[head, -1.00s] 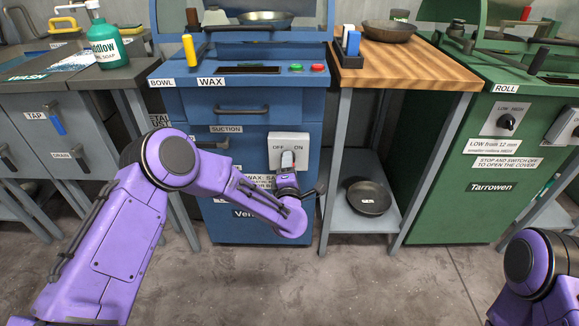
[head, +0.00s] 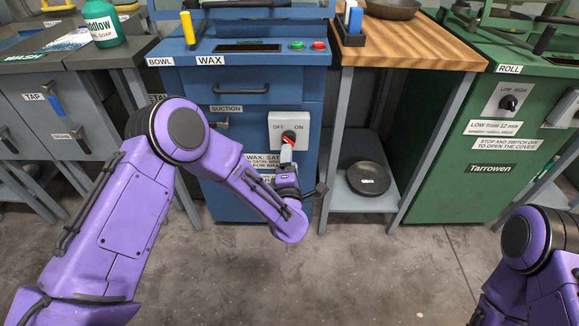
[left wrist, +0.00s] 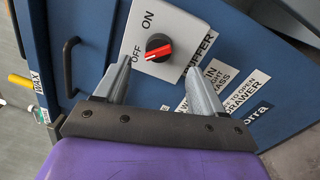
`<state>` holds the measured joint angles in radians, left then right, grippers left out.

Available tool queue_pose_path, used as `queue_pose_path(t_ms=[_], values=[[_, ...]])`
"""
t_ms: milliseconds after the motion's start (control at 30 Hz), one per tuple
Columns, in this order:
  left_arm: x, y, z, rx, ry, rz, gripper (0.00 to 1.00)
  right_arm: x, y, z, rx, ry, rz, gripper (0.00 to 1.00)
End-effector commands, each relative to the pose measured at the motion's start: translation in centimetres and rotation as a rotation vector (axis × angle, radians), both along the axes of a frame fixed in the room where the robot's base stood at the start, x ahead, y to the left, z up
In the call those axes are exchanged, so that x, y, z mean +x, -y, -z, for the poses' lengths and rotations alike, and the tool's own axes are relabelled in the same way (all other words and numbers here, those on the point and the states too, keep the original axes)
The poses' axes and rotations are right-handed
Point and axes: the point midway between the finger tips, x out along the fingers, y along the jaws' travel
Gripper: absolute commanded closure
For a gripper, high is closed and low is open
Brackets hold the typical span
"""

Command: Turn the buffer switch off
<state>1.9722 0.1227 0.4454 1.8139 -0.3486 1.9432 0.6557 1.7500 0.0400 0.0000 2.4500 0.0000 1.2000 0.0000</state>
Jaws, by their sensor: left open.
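The buffer switch is a black knob with a red bar (left wrist: 159,48) on a white box (left wrist: 178,27) labelled OFF and ON. It also shows in the head view (head: 289,137) on the front of the blue machine. In the left wrist view the red bar slants, with one end towards the OFF label and the other away from ON. My left gripper (left wrist: 159,67) is open, its fingers apart on either side of the knob's line and apparently just short of it. In the head view the left gripper (head: 287,155) is just below the knob and covers little of it. My right gripper is out of view.
The blue machine has a drawer handle (head: 240,90) above the box and a suction handle (head: 219,123) to its left. A wooden-topped table (head: 420,50) and a green machine (head: 450,150) stand to the right. The floor in front is clear.

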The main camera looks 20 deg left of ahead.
Motion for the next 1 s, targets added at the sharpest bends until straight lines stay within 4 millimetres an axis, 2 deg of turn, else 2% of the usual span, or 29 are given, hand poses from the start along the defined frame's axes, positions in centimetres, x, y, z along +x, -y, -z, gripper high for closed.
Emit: queue_pose_path(t_ms=[100, 233, 733, 800, 867, 967, 1000], values=[[-2.3, 0.8, 0.1, 0.001, 0.000, 0.004, 0.31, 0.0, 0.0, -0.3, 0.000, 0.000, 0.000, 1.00], [-3.7, 1.1, 0.3, 0.001, -0.001, 0.001, 0.31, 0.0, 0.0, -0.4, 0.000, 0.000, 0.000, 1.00], [-4.0, 1.2, 0.3, 0.002, -0.001, 0.000, 0.31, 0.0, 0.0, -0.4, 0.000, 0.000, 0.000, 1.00], [-3.9, 1.5, 0.5, 0.052, -0.025, 0.014, 0.31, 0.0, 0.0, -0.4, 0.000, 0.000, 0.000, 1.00], [-4.3, 2.4, 1.9, 0.177, -0.120, 0.067, 0.31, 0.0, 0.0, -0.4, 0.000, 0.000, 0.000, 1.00], [-8.2, 1.7, 8.2, 0.502, -0.420, 0.208, 0.31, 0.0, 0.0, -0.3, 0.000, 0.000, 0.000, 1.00], [-10.5, 0.8, 11.0, 0.615, -0.543, 0.269, 0.31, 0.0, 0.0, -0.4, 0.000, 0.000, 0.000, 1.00]])
